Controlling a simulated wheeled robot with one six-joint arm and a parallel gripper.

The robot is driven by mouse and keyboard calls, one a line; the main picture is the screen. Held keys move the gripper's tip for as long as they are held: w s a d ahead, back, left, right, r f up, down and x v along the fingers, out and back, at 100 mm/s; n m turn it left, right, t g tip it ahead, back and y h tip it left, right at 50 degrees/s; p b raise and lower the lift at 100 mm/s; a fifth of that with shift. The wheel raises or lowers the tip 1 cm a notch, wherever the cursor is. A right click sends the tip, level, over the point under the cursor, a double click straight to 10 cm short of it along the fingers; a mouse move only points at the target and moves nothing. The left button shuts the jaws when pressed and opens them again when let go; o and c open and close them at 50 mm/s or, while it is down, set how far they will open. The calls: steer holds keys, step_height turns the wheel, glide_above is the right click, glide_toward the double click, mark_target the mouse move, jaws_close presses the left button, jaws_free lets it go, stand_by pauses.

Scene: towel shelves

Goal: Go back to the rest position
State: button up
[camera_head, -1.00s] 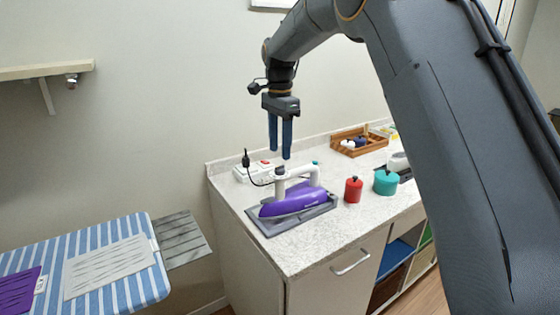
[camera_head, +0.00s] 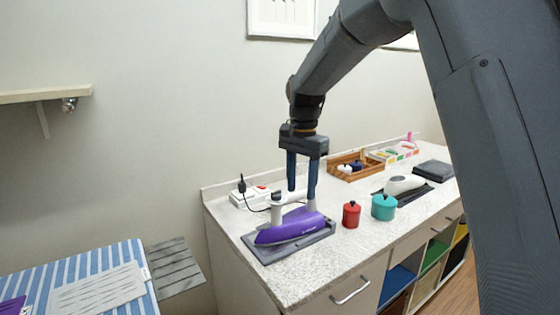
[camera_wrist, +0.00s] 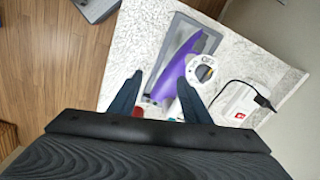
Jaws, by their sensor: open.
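My gripper (camera_head: 302,190) is open and empty, pointing down above the counter, just over or beside the rear handle of a purple and white iron. Its two dark fingers also show in the wrist view (camera_wrist: 160,96), spread apart. The purple iron (camera_head: 290,229) lies on a grey rest pad (camera_head: 270,254) on the counter. Whether a finger touches the handle cannot be told.
A white power strip (camera_head: 248,195) with a plug stands behind the iron. Red (camera_head: 351,214) and teal (camera_head: 384,207) pots stand to its right, with a wooden tray (camera_head: 350,166) behind. A striped ironing board (camera_head: 105,262) is at left, below a wall shelf (camera_head: 45,95).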

steer(key=s+d+f+n, duration=0.2)
steer(key=s+d+f, duration=0.2)
steer(key=s, duration=0.5)
steer(key=s+d+f+n, duration=0.3)
steer(key=s+d+f, duration=0.2)
steer(key=s, duration=0.4)
steer(key=s+d+f+n+t, duration=0.1)
steer(key=s+d+f+n, duration=0.2)
steer(key=s, duration=0.6)
steer(key=shift+d+f+b, duration=0.45)
steer(key=shift+d+f, duration=0.4)
